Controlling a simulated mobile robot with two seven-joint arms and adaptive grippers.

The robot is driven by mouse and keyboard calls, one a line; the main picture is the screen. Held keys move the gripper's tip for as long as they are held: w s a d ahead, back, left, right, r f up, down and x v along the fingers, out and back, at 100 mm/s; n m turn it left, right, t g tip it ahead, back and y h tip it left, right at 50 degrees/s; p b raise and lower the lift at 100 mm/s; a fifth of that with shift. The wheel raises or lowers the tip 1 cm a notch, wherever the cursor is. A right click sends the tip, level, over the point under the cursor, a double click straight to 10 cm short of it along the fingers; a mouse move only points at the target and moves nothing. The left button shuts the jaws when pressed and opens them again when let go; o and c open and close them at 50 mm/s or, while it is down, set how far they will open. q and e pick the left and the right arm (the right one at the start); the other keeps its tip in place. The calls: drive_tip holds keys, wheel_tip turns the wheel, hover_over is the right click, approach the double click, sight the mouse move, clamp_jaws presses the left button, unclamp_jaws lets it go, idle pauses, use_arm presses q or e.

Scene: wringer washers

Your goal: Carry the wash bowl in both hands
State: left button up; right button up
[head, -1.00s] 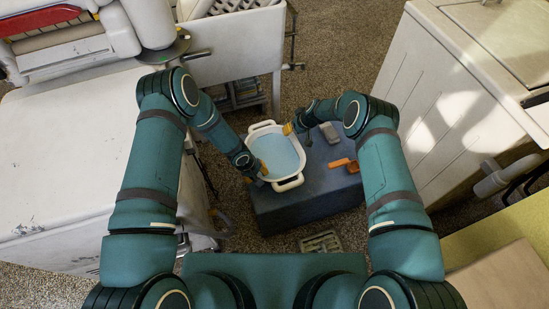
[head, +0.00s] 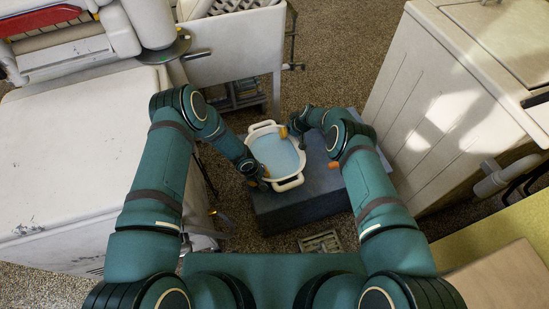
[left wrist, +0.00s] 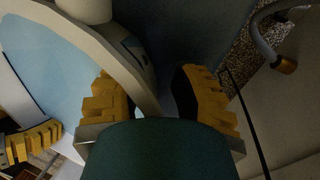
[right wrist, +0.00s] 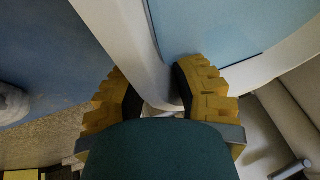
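The wash bowl (head: 277,152) is a white oval tub with pale blue inside and a handle at each end. It rests on a dark blue block. My left gripper (head: 263,180) is at its lower left rim. In the left wrist view, the bowl's wall (left wrist: 125,60) runs between the open yellow fingers (left wrist: 155,105), with a gap at the right finger. My right gripper (head: 288,131) is at the upper right rim. In the right wrist view, the bowl's wall (right wrist: 135,50) passes between its fingers (right wrist: 157,100), which stand apart, with little room around the wall.
The dark blue block (head: 300,208) stands on the speckled floor. An orange object (head: 337,163) on it is mostly hidden by my right arm. White washers stand at left (head: 75,170) and right (head: 435,110). A floor grate (head: 320,241) lies in front of the block.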

use_arm(q)
clamp_jaws()
use_arm(e)
clamp_jaws()
use_arm(q)
drive_tip(key=shift+r, duration=0.1)
use_arm(e)
drive_tip(key=shift+r, duration=0.15)
use_arm(q)
drive_tip(key=shift+r+p, duration=0.2)
drive_tip(key=shift+p, duration=0.1)
use_arm(e)
drive_tip(key=shift+w+r, duration=0.1)
drive_tip(key=shift+r, duration=0.1)
